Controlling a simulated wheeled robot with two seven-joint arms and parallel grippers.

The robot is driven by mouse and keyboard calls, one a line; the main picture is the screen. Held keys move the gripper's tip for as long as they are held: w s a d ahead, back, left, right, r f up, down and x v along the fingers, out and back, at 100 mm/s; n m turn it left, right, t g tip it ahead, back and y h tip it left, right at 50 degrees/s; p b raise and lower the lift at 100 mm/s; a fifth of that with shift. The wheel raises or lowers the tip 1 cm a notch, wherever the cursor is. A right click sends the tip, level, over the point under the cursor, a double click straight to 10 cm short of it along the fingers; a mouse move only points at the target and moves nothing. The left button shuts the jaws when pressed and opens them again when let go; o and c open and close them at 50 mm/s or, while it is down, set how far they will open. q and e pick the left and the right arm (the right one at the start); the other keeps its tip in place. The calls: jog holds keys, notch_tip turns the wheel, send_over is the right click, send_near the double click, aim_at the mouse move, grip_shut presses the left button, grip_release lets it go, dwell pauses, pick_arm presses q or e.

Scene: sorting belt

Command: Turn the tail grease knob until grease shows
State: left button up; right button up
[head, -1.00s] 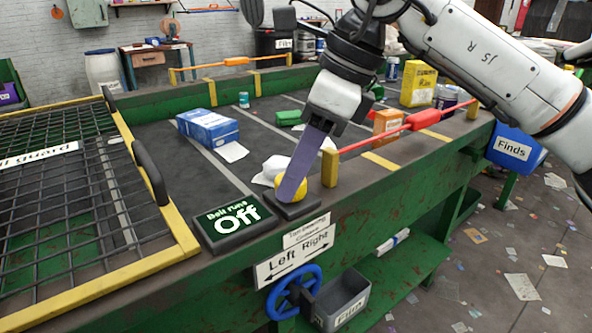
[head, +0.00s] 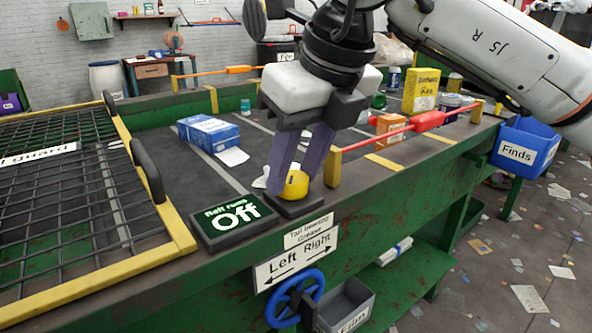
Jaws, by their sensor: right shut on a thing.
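The yellow grease knob (head: 294,185) sits on a dark base (head: 301,207) on the near rim of the belt frame. My right gripper (head: 298,178) comes down from above, its two purple fingers on either side of the knob, shut on it. The fingers cover part of the knob. A small white label (head: 308,230) reading "Tail bearing Grease" is on the frame below. I see no grease around the knob. My left gripper is not in view.
A "Belt runs Off" display (head: 233,220) stands left of the knob. A yellow post (head: 332,168) with a red-orange bar (head: 425,121) is close on the right. Below are a "Left Right" sign (head: 297,262) and blue handwheel (head: 295,297). A mesh guard (head: 70,185) lies left.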

dwell(0.3)
jog(key=o, duration=1)
jog(key=shift+o, duration=0.2)
jog(key=p+v, duration=0.1)
jog(key=v, duration=0.9)
jog(key=shift+s+r, duration=0.15)
